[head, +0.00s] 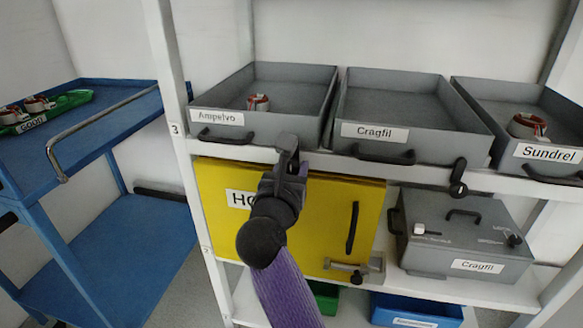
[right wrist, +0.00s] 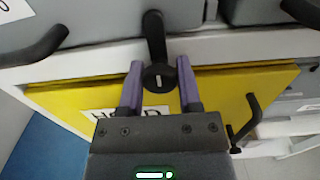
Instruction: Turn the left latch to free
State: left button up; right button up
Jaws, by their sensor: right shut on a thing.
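The left latch (right wrist: 155,40) is a black lever with a round hub, set on the white shelf edge. In the right wrist view its lever points up in front of a grey tray, and its hub sits between the purple fingers. My right gripper (right wrist: 158,88) is shut on the latch hub. In the head view my right gripper (head: 288,165) is at the shelf edge below the Ampelvo tray (head: 222,133) and hides most of the latch. A similar right latch (head: 458,178) stands upright on the same edge below the Cragfil tray (head: 405,150). My left gripper is not in view.
A yellow HOLD panel (head: 325,225) with a black handle is directly below the shelf edge. A grey Cragfil box (head: 465,240) stands right of it. The Sundrel tray (head: 490,125) is at upper right. A blue cart (head: 110,120) stands at left.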

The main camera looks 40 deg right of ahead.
grip_shut()
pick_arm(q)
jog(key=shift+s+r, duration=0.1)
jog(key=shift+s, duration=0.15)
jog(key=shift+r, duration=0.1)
